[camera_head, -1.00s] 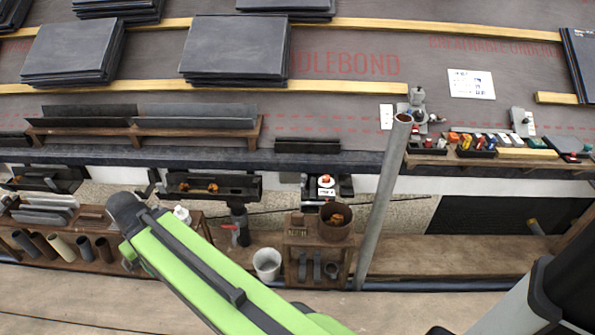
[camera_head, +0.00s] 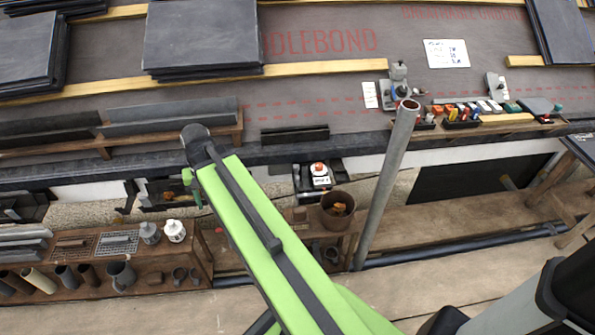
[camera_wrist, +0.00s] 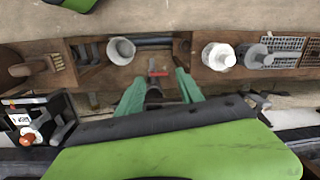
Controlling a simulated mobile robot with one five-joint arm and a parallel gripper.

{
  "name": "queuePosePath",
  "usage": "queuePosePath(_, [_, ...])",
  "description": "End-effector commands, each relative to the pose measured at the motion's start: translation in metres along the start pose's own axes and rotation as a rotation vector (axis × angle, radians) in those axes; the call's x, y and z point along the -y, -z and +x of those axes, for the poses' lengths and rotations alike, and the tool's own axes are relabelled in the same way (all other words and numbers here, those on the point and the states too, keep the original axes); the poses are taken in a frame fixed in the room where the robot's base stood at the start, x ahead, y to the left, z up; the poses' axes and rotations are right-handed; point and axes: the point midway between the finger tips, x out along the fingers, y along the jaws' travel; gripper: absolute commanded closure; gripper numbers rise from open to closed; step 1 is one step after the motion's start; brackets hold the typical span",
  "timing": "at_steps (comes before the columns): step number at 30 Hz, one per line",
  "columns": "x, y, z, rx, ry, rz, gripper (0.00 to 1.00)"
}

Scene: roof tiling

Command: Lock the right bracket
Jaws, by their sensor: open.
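My gripper (camera_wrist: 160,78) shows in the wrist view with two green fingers spread apart and nothing held. A dark upright pipe piece with a red lever (camera_wrist: 158,73) shows in the gap between the fingers; I cannot tell whether they touch it. In the head view my green arm reaches up toward the dark eaves edge and mostly hides the gripper. Dark bracket-like parts (camera_head: 333,171) hang below the eaves beside a small white box with a red top (camera_head: 319,171). More such dark parts (camera_head: 150,199) lie left of my arm. Whether any bracket is locked cannot be told.
A grey pipe (camera_head: 385,195) stands upright right of my arm. A brown bucket (camera_head: 337,211) sits on a wooden stand. Slate stacks (camera_head: 200,35) lie on the roof above.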

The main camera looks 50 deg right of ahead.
Motion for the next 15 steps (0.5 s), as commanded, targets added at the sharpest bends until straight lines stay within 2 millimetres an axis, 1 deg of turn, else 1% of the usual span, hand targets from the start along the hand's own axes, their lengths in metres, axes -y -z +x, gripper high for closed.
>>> queuePosePath(1, [-0.038, 0.019, -0.029, 0.011, 0.029, 0.186, 0.56])
queuePosePath(2, [-0.062, 0.027, -0.039, 0.02, 0.05, 0.307, 0.56])
queuePosePath(3, [-0.093, 0.036, -0.052, 0.031, 0.078, 0.466, 0.56])
queuePosePath(5, [-0.142, 0.046, -0.071, 0.052, 0.119, 0.702, 0.56])
queuePosePath(6, [-0.175, 0.05, -0.084, 0.067, 0.148, 0.855, 0.56])
queuePosePath(8, [-0.222, 0.052, -0.101, 0.089, 0.19, 1.071, 0.56])
queuePosePath(9, [-0.251, 0.051, -0.111, 0.105, 0.217, 1.201, 0.56])
queuePosePath(12, [-0.31, 0.044, -0.132, 0.142, 0.274, 1.469, 0.56])
queuePosePath(15, [-0.348, 0.036, -0.143, 0.169, 0.313, 1.64, 0.56])
